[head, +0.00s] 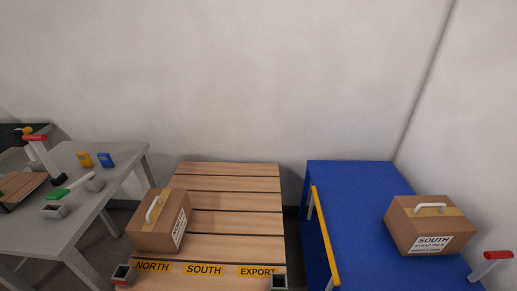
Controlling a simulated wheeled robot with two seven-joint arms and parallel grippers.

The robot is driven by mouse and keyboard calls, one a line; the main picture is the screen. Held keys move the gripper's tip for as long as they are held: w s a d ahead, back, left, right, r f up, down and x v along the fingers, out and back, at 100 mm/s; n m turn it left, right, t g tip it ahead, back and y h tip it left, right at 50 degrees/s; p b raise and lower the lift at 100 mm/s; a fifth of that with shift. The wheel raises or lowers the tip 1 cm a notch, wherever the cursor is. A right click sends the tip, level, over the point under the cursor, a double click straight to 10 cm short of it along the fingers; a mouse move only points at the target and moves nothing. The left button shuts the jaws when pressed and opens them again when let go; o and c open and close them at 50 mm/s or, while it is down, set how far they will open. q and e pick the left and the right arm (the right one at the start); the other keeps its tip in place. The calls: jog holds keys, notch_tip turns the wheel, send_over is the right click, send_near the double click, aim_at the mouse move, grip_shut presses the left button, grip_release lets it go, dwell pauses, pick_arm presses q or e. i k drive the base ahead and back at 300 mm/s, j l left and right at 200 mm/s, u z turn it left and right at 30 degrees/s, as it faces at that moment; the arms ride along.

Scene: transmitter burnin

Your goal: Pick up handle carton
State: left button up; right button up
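A brown carton with a white handle (157,230) stands on the left part of the slatted wooden platform (235,220). Its handle arches up from the top, and a white label on its right side is too slanted to read. A second brown carton with a white handle (398,232) stands on the right part of the blue table (350,190). Its front label reads SOUTH, with smaller print below that is hard to read. Both cartons look upright. Neither of my grippers is in view, and nothing visible holds either carton.
Yellow labels NORTH, SOUTH and EXPORT (258,271) mark the platform's front edge. A yellow rail (325,240) runs along the blue table's left side. A red-topped post (497,254) stands at the right. A grey table (90,210) holds several small items. The platform's middle is clear.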

aim_at(418, 225)
jog(key=z, duration=1.45)
jog(key=k+l, duration=0.1)
jog(key=k, duration=0.6)
jog(key=l, duration=0.05)
